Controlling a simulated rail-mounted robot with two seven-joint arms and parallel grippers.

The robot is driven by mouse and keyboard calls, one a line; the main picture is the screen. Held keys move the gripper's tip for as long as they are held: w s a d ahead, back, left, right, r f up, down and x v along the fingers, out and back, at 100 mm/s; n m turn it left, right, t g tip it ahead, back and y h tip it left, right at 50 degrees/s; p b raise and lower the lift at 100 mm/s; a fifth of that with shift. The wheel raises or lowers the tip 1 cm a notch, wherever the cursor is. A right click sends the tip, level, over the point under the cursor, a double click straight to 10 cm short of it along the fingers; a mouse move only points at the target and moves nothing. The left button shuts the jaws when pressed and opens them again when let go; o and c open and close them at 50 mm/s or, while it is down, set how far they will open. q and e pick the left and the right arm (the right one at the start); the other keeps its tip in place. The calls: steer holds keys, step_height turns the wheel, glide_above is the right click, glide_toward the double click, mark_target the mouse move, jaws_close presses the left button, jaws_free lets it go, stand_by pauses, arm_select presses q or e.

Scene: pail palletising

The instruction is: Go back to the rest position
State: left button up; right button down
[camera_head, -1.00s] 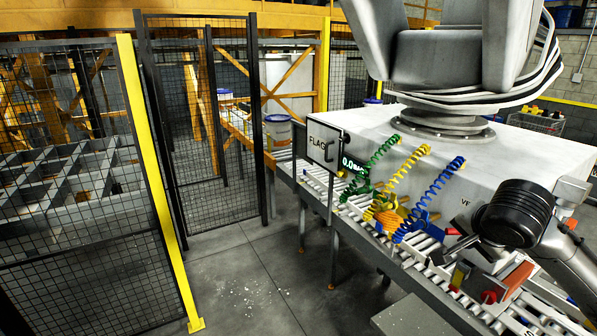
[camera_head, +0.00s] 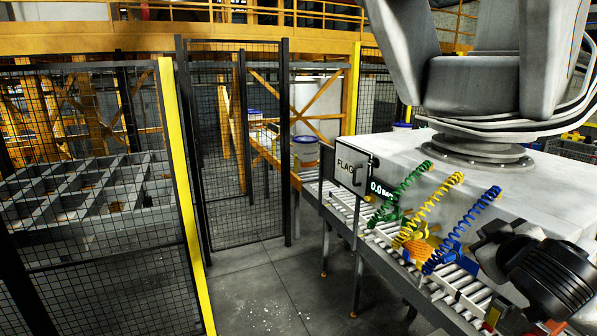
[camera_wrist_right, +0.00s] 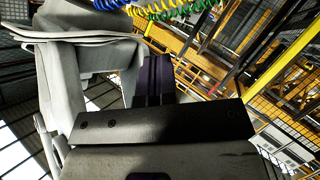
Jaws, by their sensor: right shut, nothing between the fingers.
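My right gripper (camera_head: 484,246) is at the right of the head view, partly hidden behind the dark round wrist of my right arm. It is beside the large white machine housing and above the roller conveyor. In the right wrist view its dark fingers (camera_wrist_right: 153,80) are together, with nothing between them. My left gripper is not in view.
A roller conveyor (camera_head: 340,206) runs along the white housing (camera_head: 420,155), with coiled green, yellow and blue hoses (camera_head: 470,225) beside it. A pail (camera_head: 305,150) stands at its far end. A mesh fence (camera_head: 90,220) with a yellow post is left. The floor between is clear.

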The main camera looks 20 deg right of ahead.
steer(key=s+a+f+n+y+p, duration=0.1)
steer(key=a+f+n+y, duration=0.1)
steer(key=a+f, duration=0.75)
steer(key=s+a+f+n+y+p, duration=0.1)
steer(key=a+f+n+y+p, duration=0.15)
steer(key=a+f, duration=0.75)
steer(key=s+a+f+m+g+y, duration=0.1)
steer(key=s+a+f+g+y, duration=0.1)
steer(key=s+f, duration=0.9)
steer(key=s+a+f+m+g+y+p, duration=0.1)
steer(key=s+a+f+g, duration=0.4)
steer(key=s+f, duration=0.6)
steer(key=shift+s+a+f+m+g+y+p, duration=0.25)
steer(key=shift+f+m+g+y, duration=0.25)
steer(key=shift+g, duration=0.3)
steer(key=shift+r, duration=0.1)
steer(key=shift+d, duration=0.15)
